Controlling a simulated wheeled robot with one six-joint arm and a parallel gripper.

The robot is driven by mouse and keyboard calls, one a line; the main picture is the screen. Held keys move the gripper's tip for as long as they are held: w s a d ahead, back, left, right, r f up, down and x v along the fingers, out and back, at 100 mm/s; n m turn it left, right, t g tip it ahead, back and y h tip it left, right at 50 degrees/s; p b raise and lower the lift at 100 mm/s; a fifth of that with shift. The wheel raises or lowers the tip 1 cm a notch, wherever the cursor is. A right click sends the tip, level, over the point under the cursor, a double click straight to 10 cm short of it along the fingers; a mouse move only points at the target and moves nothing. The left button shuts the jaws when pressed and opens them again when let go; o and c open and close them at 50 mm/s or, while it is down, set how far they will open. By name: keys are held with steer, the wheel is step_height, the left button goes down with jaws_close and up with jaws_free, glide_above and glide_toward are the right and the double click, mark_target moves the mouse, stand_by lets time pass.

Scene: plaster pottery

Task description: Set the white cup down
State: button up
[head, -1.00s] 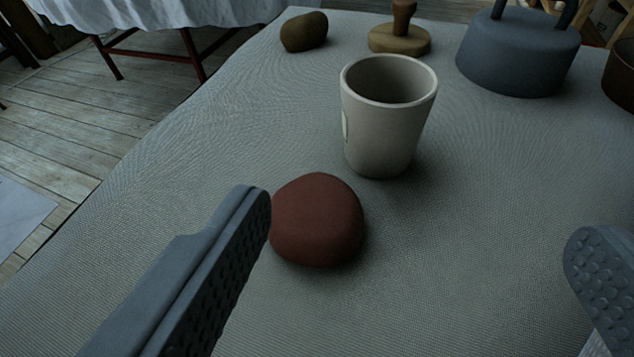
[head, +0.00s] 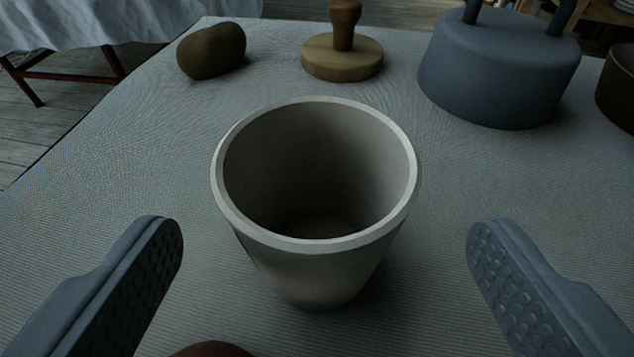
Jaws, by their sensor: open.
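The white cup (head: 318,264) stands upright on the cloth-covered table, in the middle of the head view. Its mouth faces up and its inside looks empty. My gripper (head: 325,240) is open, with one finger left of the cup and the other right of it. In the picture there is a gap between each finger and the cup wall, and neither finger seems to touch it. The cup's lower front is partly in shadow.
A reddish-brown lump (head: 212,350) shows at the bottom edge, in front of the cup. Behind stand a brown lump (head: 211,51), a wooden stamp with a knob (head: 342,58), a blue-grey round block (head: 500,75) and a dark bowl (head: 617,85). The cloth (head: 120,150) is clear at left.

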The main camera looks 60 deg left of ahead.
mark_target(319, 158)
steer(key=shift+x, duration=2.6)
steer(key=shift+s+a+r, duration=0.1)
steer(key=c, duration=1.2)
steer(key=shift+o, duration=0.2)
step_height(319, 158, up, 10)
